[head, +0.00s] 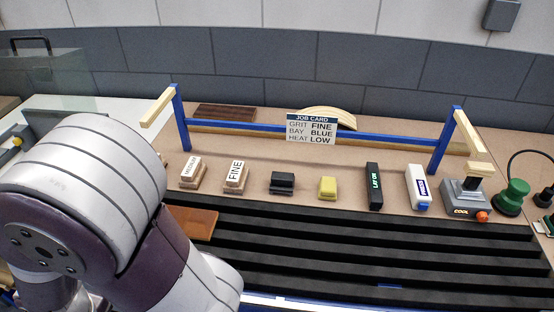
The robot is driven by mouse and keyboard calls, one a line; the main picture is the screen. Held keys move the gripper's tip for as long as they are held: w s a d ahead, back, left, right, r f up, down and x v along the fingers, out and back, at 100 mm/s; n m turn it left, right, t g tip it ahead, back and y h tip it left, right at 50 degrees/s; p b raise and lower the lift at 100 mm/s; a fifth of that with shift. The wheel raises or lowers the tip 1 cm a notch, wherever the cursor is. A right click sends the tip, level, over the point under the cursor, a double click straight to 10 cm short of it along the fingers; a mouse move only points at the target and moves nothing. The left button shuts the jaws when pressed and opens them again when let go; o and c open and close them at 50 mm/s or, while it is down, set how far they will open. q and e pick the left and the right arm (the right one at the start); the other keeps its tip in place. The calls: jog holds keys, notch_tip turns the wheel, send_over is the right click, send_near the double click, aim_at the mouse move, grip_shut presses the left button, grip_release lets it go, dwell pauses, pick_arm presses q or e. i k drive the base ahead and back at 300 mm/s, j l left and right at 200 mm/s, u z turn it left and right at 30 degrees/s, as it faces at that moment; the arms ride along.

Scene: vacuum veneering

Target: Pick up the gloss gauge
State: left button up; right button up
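No item in the head view is readably marked as the gloss gauge. Candidates in the row behind the slatted bed are a black block (283,183), an upright black bar with green lettering (374,186) and a white item with a blue label (418,188). The label's text is too small to read surely. All of them rest on the tan bench top (310,162), untouched. A large white and purple link of my own arm fills the lower left. Neither of my grippers is in view.
Sanding blocks marked MEDIUM (191,173) and FINE (236,177) and a yellow block (327,188) share the row. A grey COOL device (464,198) and green knob (514,196) stand right. A blue frame (385,138) with a job card (311,129) rises behind; black slats (350,246) lie in front.

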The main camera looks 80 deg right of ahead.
aim_at(418, 187)
jog(key=z, duration=3.85)
jog(key=k+l, duration=0.1)
jog(key=l, duration=0.7)
jog(key=i+l, duration=0.15)
jog(key=l, duration=0.2)
jog(key=i+l+u, duration=0.1)
jog(key=l, duration=0.25)
jog(key=i+l, duration=0.25)
jog(key=i+l+u, duration=0.1)
jog(key=l, duration=0.35)
jog(key=i+l, duration=0.2)
jog(key=l, duration=0.2)
jog(key=i+l+u, duration=0.15)
jog(key=i, duration=0.4)
